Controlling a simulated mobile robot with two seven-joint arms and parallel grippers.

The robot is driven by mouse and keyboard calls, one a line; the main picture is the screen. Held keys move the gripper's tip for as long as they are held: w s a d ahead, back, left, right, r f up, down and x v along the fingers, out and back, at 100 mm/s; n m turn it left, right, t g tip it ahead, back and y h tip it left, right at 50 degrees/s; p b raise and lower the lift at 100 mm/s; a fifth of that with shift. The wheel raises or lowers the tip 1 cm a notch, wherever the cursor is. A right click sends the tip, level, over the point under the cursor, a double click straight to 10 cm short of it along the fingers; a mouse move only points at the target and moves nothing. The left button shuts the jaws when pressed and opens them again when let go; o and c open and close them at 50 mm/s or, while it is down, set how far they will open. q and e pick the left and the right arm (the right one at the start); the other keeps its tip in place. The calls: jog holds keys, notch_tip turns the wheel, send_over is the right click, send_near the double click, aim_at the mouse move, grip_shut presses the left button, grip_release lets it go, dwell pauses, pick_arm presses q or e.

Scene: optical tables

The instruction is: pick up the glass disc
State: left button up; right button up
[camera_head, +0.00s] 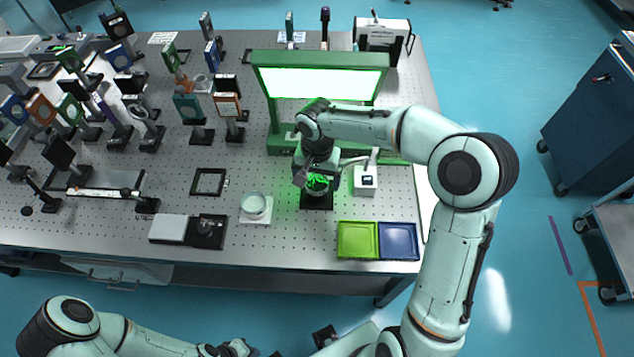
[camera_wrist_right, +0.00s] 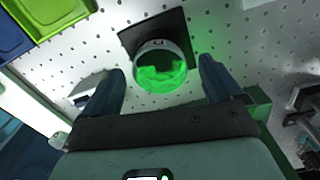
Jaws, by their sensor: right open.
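A round glass disc (camera_wrist_right: 160,68), lit bright green, sits on a black square plate (camera_wrist_right: 128,38) in the right wrist view. In the head view the disc (camera_head: 317,184) is partly hidden by my right gripper (camera_head: 312,178), above the black plate (camera_head: 317,202). My right gripper (camera_wrist_right: 160,85) is open, with one finger on each side of the disc. I cannot tell whether the fingers touch it. My left arm shows at the bottom left of the head view; its gripper (camera_head: 240,348) is small and partly cut off.
A glass dish on a white square base (camera_head: 254,216) stands left of the black plate. Green (camera_head: 357,240) and blue (camera_head: 398,241) trays lie at the front right. A green-framed light panel (camera_head: 320,58) stands behind. Several optical mounts crowd the table's left side.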

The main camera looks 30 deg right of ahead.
aim_at(317, 181)
jog(key=c, duration=1.3)
jog(key=shift+o, duration=0.2)
jog(key=shift+r, duration=0.15)
